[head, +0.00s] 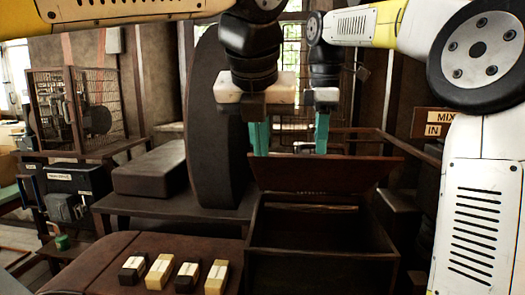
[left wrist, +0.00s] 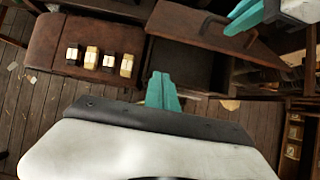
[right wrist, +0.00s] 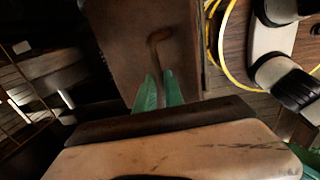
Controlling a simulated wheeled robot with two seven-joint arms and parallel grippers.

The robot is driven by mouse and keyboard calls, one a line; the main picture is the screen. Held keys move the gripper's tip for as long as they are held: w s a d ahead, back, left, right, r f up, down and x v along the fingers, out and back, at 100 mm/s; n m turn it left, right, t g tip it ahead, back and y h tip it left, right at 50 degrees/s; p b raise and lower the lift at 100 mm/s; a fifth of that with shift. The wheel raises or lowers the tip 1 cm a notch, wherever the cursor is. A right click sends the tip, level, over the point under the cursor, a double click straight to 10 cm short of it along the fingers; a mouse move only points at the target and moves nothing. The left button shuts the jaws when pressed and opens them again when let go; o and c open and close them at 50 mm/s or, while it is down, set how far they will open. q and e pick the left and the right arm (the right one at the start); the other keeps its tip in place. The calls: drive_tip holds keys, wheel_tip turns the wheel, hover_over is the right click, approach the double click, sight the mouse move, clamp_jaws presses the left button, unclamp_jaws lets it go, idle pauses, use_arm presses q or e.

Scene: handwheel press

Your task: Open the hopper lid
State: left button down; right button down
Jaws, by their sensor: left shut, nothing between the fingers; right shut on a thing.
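The hopper (head: 322,271) is a dark wooden box, and its inside shows from the front. Its reddish-brown lid (head: 325,173) is tilted up above the opening; the lid also shows in the left wrist view (left wrist: 190,42) and right wrist view (right wrist: 135,65). My right gripper (head: 321,134) is behind the lid in the head view. In the right wrist view its teal fingers (right wrist: 158,92) are shut on the lid's dark curved handle (right wrist: 159,42). My left gripper (head: 259,138) is shut and empty, near the lid's left edge; its fingertips (left wrist: 160,78) show together in the left wrist view.
Several dark and cream blocks (head: 160,272) sit on a brown bench (head: 95,265) left of the hopper. A large dark wheel (head: 215,125) stands behind. A yellow cable (right wrist: 217,62) runs beside the lid in the right wrist view. A sign (head: 440,122) is at right.

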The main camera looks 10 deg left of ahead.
sight(264, 161)
drive_tip(key=shift+w+d+f, duration=0.1)
drive_tip(key=shift+w+f, duration=0.05)
use_arm(q)
drive_tip(key=w+f, duration=0.2)
drive_tip(key=w, duration=0.1)
drive_tip(key=w+f, duration=0.3)
drive_tip(key=shift+w+f, duration=0.35)
drive_tip(key=shift+w, duration=0.05)
drive_tip(key=shift+w+r, duration=0.3)
drive_tip(key=shift+r, duration=0.15)
